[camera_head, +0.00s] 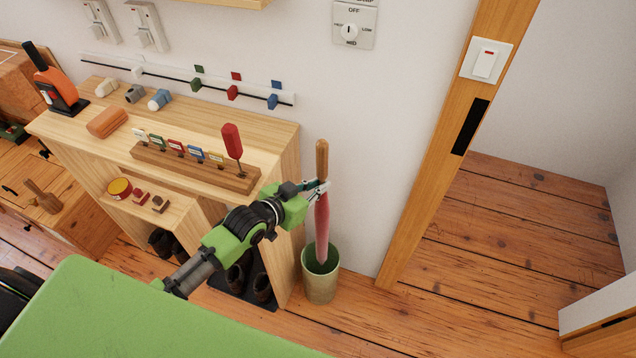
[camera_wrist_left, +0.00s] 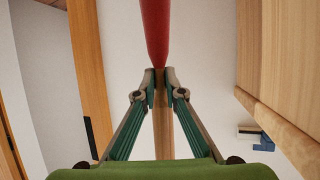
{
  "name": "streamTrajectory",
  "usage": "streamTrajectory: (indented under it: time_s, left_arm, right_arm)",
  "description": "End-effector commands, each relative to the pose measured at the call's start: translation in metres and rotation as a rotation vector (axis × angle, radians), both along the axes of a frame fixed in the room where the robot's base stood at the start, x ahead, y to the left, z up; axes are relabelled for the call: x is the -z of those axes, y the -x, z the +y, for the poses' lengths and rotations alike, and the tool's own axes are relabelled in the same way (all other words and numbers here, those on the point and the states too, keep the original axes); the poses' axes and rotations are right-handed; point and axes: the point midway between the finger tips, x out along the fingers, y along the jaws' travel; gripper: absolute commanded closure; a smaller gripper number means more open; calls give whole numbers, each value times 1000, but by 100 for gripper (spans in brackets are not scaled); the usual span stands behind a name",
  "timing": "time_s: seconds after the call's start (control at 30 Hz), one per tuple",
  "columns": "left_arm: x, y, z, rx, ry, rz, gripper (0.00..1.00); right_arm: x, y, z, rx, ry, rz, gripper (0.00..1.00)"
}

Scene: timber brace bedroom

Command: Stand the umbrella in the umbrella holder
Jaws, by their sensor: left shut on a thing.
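The umbrella (camera_head: 322,226) has a folded red canopy and a wooden handle at its top. It is nearly upright, and its lower tip is inside the mouth of the green umbrella holder (camera_head: 319,285), a round bin on the floor. I cannot tell whether the tip touches the bottom. My left gripper (camera_head: 323,185) is shut on the umbrella where the handle meets the canopy. In the left wrist view, the fingers (camera_wrist_left: 159,75) close on the umbrella, with the red canopy (camera_wrist_left: 155,28) above and the wooden handle below. My right gripper is not in view.
A wooden shelf unit (camera_head: 285,150) stands left of the holder, with a peg rack (camera_head: 195,165) on top and shoes below. A wooden door frame (camera_head: 440,130) and an open doorway are to the right. Bare floor (camera_head: 365,315) lies right of the holder.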

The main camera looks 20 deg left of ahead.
Motion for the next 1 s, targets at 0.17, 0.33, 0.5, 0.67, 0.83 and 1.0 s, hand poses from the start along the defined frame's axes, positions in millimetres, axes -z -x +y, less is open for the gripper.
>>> streamTrajectory:
  time_s: [0.17, 0.33, 0.5, 0.67, 0.83, 1.0]
  left_arm:
    - [15, -1, 0, 0, 1, -3, 100]
    - [28, -1, -1, 0, 1, -4, 100]
    - [42, -1, 0, 0, 1, -3, 100]
    - [54, -1, 0, 0, 2, -5, 100]
    - [68, -1, 0, 0, 1, -3, 100]
    - [81, -1, 0, 0, 2, -5, 100]
  right_arm:
    - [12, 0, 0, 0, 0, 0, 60]
    - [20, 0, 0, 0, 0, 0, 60]
    - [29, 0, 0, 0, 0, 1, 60]
    - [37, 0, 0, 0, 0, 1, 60]
    - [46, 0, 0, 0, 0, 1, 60]
    - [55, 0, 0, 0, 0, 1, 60]
